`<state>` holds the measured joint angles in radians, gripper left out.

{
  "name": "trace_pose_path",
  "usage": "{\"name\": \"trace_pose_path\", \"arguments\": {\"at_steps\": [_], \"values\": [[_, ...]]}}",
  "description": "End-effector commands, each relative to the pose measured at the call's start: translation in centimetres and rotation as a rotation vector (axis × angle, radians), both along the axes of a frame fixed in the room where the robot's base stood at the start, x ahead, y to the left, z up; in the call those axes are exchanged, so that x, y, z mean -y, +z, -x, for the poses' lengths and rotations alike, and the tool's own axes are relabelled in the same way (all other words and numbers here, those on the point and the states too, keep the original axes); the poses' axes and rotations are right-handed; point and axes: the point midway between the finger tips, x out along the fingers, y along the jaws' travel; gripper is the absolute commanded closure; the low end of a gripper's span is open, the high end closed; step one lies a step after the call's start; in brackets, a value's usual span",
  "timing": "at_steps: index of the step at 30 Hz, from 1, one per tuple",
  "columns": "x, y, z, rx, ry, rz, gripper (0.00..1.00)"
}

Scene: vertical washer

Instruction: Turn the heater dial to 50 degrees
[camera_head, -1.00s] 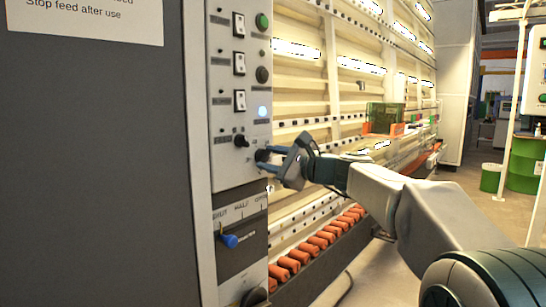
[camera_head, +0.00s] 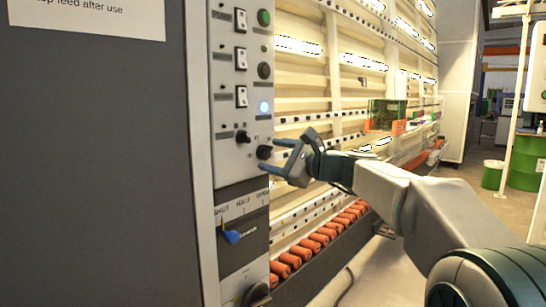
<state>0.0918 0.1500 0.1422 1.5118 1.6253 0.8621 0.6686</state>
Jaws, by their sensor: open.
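The control panel (camera_head: 228,160) is a light grey upright strip. Near its lower edge are two small black knobs, a left knob (camera_head: 243,137) and a right knob (camera_head: 264,152). The labels are too small to read, so I cannot tell for certain which is the heater dial. My gripper (camera_head: 270,156) is open, with its two blue-grey fingers pointing left at the right knob. The upper finger is above and right of the knob and the lower finger is below it. The knob shows clear between the fingertips, and I see no contact.
Rocker switches (camera_head: 240,58), a green button (camera_head: 264,17) and a lit blue-white lamp (camera_head: 264,107) sit higher on the panel. Orange rollers (camera_head: 302,252) line the washer's foot. Open floor lies to the right.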

Motion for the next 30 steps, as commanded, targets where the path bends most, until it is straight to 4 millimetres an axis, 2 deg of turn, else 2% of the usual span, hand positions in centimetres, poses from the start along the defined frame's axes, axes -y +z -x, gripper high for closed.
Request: {"name": "trace_pose_path", "arguments": {"at_steps": [15,21,30], "values": [[8.4,-0.1,6.7,0.000,-0.003,0.000,0.44],[9.9,-0.1,7.9,-0.002,0.000,0.001,0.44],[10.1,-0.1,8.0,-0.001,0.001,0.000,0.44]]}}
